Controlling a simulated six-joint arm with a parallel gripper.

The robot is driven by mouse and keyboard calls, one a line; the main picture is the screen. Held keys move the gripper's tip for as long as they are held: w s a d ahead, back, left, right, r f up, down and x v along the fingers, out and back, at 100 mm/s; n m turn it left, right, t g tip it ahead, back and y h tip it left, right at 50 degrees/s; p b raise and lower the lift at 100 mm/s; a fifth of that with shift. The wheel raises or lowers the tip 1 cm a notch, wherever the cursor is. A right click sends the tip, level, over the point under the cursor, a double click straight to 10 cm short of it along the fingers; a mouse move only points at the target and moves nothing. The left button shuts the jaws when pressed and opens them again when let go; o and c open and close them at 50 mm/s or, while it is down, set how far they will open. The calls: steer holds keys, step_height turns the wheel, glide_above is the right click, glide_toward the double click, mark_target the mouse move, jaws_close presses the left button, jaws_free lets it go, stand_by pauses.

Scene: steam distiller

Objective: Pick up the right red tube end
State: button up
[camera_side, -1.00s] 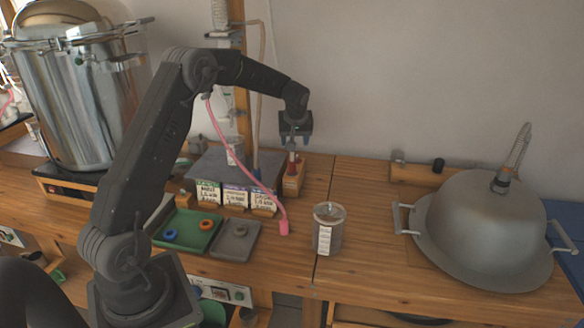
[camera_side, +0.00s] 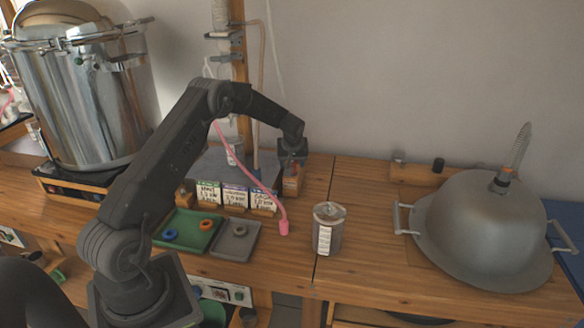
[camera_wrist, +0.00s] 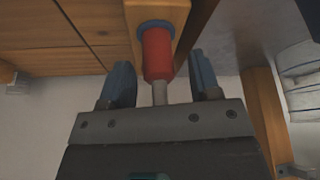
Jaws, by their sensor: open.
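The red tube end (camera_wrist: 157,52) shows in the wrist view, with a blue ring at its far end against a wooden holder and a pale thin stem at its near end. My gripper (camera_wrist: 160,66) is open, with one blue finger on each side of the red piece and gaps between. In the side view my gripper (camera_side: 292,160) is low over the small wooden holder (camera_side: 293,184), and it mostly hides the red piece there.
Labelled cards (camera_side: 235,196), a green tray (camera_side: 185,238), a grey tray (camera_side: 236,240) and a lidded jar (camera_side: 328,230) stand nearby. A large metal dome (camera_side: 485,230) is at the right.

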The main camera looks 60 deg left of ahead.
steer(key=c, duration=1)
steer(key=shift+o, duration=0.2)
steer(key=shift+r, duration=0.15)
